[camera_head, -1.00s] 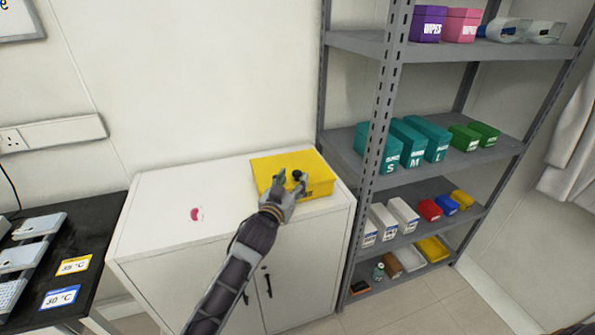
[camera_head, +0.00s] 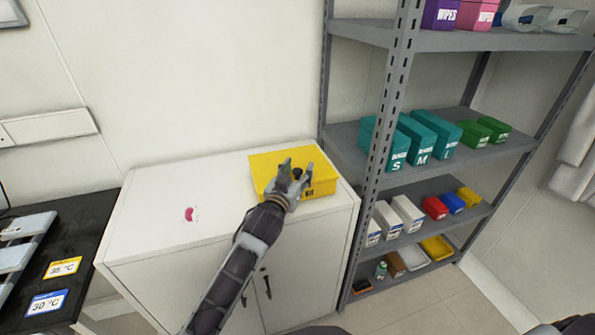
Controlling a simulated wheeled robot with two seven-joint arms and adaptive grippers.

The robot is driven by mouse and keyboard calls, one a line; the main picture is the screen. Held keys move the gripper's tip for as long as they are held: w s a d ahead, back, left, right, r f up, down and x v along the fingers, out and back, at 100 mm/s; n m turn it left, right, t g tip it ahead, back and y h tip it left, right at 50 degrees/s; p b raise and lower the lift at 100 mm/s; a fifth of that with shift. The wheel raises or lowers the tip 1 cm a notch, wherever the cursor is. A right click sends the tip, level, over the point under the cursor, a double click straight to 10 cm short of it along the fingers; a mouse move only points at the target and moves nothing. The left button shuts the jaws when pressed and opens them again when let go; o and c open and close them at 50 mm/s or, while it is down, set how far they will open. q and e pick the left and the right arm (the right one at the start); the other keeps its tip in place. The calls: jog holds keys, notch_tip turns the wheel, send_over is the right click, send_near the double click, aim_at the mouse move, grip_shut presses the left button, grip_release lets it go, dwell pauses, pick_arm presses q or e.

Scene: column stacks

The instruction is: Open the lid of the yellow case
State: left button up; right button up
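The yellow case (camera_head: 265,165) sits on the right part of the white cabinet top, and its lid looks shut. My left gripper (camera_head: 297,171) reaches in from below over the front of the case. Its two fingers are spread apart, with a small dark part showing between them. The gripper covers the middle of the case's front and part of its top. I cannot tell whether the fingers touch the case. My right gripper is out of view.
The white cabinet (camera_head: 150,220) has free top space left of the case, apart from a small pink mark (camera_head: 190,214). A grey shelf rack (camera_head: 385,120) with boxes stands close at the right. A black table (camera_head: 75,235) is at the left.

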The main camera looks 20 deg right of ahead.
pick_arm(q)
jog(key=c, duration=0.5)
grip_shut()
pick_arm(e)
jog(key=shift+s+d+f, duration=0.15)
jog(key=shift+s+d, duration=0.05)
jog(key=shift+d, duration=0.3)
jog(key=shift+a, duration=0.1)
